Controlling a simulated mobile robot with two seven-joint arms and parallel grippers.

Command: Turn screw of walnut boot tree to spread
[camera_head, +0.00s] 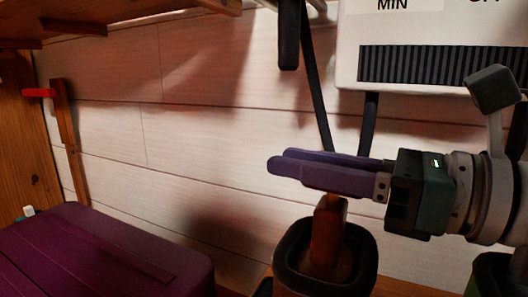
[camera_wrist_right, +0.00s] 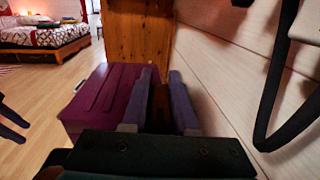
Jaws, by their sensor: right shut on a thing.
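The walnut boot tree (camera_head: 327,235) stands up out of the opening of a dark boot (camera_head: 361,258) with a thick padded cuff. Its lower part is hidden inside the boot. My right gripper (camera_head: 281,161) comes in from the right, level, with its purple fingers across the top of the boot tree. In the right wrist view, a brown wooden piece of the boot tree (camera_wrist_right: 160,108) lies between the fingers, and the gripper is shut on it. The screw itself is hidden behind the fingers.
A purple suitcase (camera_head: 110,255) stands at the lower left. A white heater-like box (camera_head: 432,25) with a dark grille hangs above my right gripper, with black straps below it. A pale plank wall (camera_head: 200,120) is close behind. Another dark rim (camera_head: 490,268) shows at lower right.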

